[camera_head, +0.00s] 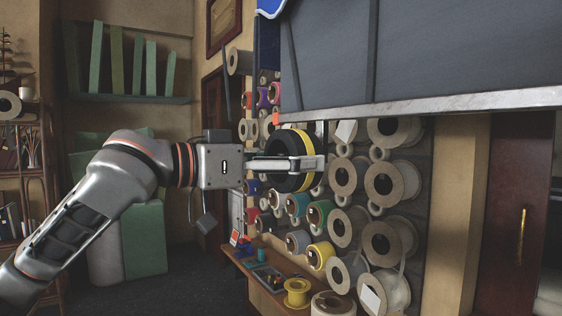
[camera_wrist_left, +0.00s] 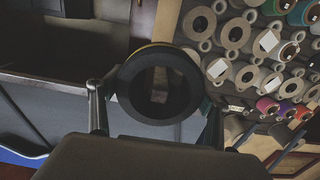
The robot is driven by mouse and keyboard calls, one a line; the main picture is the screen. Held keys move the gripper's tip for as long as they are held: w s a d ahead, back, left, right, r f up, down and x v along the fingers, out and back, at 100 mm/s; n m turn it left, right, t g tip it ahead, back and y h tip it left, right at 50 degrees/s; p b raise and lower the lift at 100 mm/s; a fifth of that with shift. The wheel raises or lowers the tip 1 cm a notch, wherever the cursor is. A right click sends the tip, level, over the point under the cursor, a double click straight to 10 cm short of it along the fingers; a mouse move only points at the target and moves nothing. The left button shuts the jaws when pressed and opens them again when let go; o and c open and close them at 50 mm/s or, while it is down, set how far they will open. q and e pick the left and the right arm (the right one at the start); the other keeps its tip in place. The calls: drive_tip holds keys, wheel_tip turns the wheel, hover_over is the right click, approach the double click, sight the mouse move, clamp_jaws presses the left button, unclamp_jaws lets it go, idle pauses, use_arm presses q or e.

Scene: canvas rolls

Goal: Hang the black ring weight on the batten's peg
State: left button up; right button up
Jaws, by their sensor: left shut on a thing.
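The black ring weight (camera_head: 288,183), with a yellow band, is held up in the head view just below the left part of the batten. My left gripper (camera_head: 312,163) is shut on it, its fingers along the ring's sides. In the left wrist view the ring (camera_wrist_left: 124,88) shows its round open hole between the fingers. I cannot clearly make out the peg. My right gripper is not in view.
A wall rack of cream rolls (camera_head: 381,184) and coloured spools stands behind the ring. A wooden shelf (camera_head: 262,285) with small tools and a yellow spool (camera_head: 297,291) lies below. The grey canvas (camera_head: 330,55) fills the upper right. Open floor shows at lower left.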

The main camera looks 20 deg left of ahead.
use_arm(q)
drive_tip(key=shift+w+d+r, duration=0.15)
drive_tip(key=shift+w+d, duration=0.2)
drive_tip(key=shift+w, duration=0.1)
drive_tip(key=shift+f, duration=0.8)
drive_tip(key=o, duration=1.7)
drive_tip(key=shift+o, duration=0.2)
drive_tip(key=shift+f, duration=0.1)
drive_tip(key=shift+f, duration=0.1)
drive_tip(key=v, duration=1.2)
